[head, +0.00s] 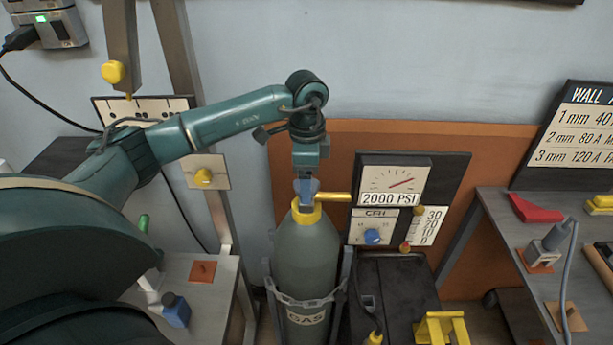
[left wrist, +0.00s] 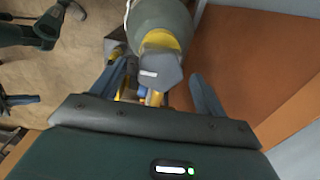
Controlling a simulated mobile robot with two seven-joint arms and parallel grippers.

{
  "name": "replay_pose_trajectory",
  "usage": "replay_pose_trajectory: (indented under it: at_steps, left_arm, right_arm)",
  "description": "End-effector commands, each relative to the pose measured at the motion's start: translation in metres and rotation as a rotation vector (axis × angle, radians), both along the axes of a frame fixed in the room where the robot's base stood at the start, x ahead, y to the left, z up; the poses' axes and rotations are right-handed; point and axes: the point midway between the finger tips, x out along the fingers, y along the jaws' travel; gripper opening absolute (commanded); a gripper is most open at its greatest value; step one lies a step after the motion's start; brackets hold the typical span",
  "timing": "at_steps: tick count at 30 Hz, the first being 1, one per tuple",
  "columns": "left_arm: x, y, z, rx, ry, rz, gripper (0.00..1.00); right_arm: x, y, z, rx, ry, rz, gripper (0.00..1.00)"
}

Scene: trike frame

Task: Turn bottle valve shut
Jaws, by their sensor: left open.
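The grey-green gas bottle (head: 308,252) stands upright in a metal holder in the middle of the head view. Its yellow neck (head: 306,214) carries a blue-grey valve knob (head: 306,190), with a yellow outlet bar (head: 336,197) pointing right. My left gripper (head: 308,172) points down just above the knob. In the left wrist view the grey faceted knob (left wrist: 161,72) sits between the two spread fingers (left wrist: 160,88), with the bottle (left wrist: 163,20) behind it. The fingers are open and seem apart from the knob.
A pressure gauge board reading 2000 PSI (head: 392,185) stands right of the bottle, with a blue dial (head: 373,236) below. A black cart (head: 400,285) is beside the bottle. Grey benches stand left (head: 215,300) and right (head: 500,225). An orange-brown panel (head: 490,150) is behind.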

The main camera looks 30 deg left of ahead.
Motion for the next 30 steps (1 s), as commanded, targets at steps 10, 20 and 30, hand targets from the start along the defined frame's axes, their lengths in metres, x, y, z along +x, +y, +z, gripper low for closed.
replay_pose_trajectory:
  at_steps: [10,20,30]
  left_arm:
    - [-0.0001,-0.0003,-0.0039,-0.001,0.001,-0.001,0.73]
    - [-0.0001,-0.0003,-0.0036,-0.001,0.001,-0.001,0.46]
    - [-0.0002,-0.0005,-0.0035,-0.001,0.0,-0.005,0.29]
  right_arm:
    - [0.0027,-0.0004,0.0022,0.001,-0.007,-0.002,0.0]
    - [0.0033,0.0009,0.0046,0.004,-0.011,-0.001,0.0]
    - [0.003,0.0021,0.0049,0.005,-0.011,0.002,0.0]
